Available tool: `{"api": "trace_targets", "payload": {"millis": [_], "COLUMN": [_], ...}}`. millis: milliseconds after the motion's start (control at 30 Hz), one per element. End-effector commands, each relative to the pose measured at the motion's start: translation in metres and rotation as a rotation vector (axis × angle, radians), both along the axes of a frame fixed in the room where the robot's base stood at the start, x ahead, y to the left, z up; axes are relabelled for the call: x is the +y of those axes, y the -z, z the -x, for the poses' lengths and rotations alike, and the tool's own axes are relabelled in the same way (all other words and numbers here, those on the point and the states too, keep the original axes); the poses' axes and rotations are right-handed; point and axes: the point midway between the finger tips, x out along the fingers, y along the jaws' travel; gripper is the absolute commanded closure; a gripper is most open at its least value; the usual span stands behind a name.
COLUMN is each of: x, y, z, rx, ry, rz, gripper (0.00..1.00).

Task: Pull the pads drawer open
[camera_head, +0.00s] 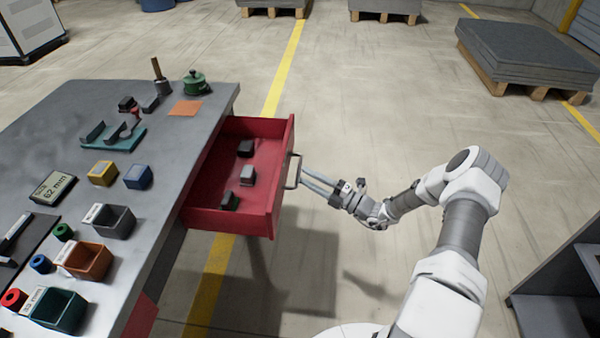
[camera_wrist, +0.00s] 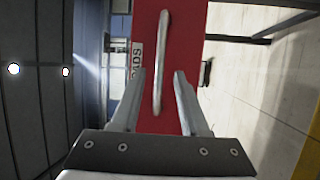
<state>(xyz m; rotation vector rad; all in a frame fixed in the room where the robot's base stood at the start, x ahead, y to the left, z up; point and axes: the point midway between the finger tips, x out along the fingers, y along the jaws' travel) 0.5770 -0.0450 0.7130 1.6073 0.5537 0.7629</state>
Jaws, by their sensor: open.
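The red pads drawer (camera_head: 262,128) stands pulled out from the right side of the grey workbench (camera_head: 60,150). Several small dark and grey pads (camera_head: 247,176) lie inside it. A metal bar handle (camera_head: 293,171) is on its front. In the wrist view the red drawer front (camera_wrist: 185,30) shows the handle (camera_wrist: 160,60) and a label partly reading "ADS". My gripper (camera_head: 304,178) is at the handle in the head view. In the wrist view my gripper (camera_wrist: 160,75) is open, with one finger on each side of the handle. No contact with the handle is clear.
A dark shelf unit (camera_head: 550,300) stands at the lower right. The floor beyond the drawer is clear up to the pallets (camera_head: 525,60).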

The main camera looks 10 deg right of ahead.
Motion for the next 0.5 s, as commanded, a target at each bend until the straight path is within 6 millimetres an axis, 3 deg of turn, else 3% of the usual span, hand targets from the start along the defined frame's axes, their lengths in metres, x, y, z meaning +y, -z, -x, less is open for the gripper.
{"api": "trace_targets", "payload": {"millis": [300,500], "x": [-0.059,-0.086], "y": [0.013,0.020], "z": [0.054,0.079], "rx": [0.002,0.000], "ry": [0.003,0.002], "rz": [0.000,0.001], "gripper": [0.55,0.55]}}
